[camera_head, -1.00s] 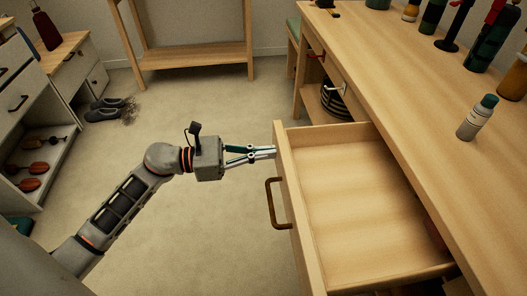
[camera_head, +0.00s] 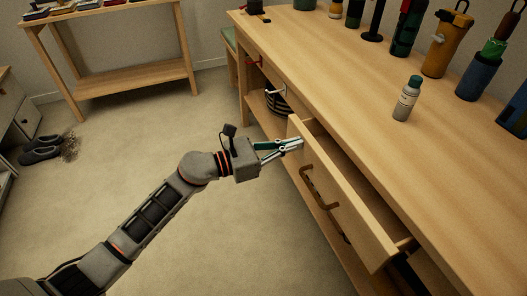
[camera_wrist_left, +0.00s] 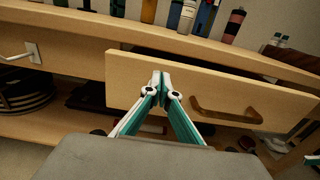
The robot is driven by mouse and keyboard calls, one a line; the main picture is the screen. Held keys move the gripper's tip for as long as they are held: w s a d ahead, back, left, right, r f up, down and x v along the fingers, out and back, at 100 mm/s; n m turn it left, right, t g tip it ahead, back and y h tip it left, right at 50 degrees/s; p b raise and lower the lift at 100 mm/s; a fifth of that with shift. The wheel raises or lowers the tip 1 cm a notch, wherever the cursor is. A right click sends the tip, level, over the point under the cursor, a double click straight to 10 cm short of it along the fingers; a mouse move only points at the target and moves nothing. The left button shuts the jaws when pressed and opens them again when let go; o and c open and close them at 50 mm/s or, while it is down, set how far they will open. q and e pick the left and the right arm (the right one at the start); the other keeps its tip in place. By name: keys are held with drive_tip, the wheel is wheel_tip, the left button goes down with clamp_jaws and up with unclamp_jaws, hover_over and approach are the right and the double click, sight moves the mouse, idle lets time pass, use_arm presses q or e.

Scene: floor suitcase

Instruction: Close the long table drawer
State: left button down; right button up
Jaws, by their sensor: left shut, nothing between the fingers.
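The long wooden drawer (camera_head: 345,205) of the table (camera_head: 335,60) stands partly out, with a dark gap behind its front panel. Its brown handle (camera_head: 318,190) is on the front; it also shows in the left wrist view (camera_wrist_left: 225,112). My left gripper (camera_head: 300,143) is shut and empty. Its fingertips are at the far-left end of the drawer front, apart from the handle. In the left wrist view the fingertips (camera_wrist_left: 160,78) point at the drawer front (camera_wrist_left: 190,82); whether they touch it I cannot tell.
A white-labelled bottle (camera_head: 407,98) and several flasks stand on the tabletop. A black striped basket (camera_head: 276,100) sits on the shelf below. Dark shoes (camera_head: 45,148) lie on the floor at left. The floor before the table is clear.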

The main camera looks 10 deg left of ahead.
use_arm(q)
drive_tip(key=x, duration=0.4)
drive_tip(key=b+x, duration=0.1)
drive_tip(key=x, duration=0.3)
drive_tip(key=shift+f, duration=0.2)
drive_tip(key=shift+w+d+r, duration=0.1)
drive_tip(key=shift+w+d, duration=0.3)
drive_tip(key=shift+d, duration=0.05)
drive_tip(key=shift+r, duration=0.1)
use_arm(e)
drive_tip(key=shift+w+a+r+t, duration=0.3)
drive_tip(key=shift+w+a+r, duration=0.2)
drive_tip(key=shift+a+r, duration=0.15)
use_arm(q)
drive_tip(key=shift+r, duration=0.1)
use_arm(e)
drive_tip(key=shift+d+r, duration=0.1)
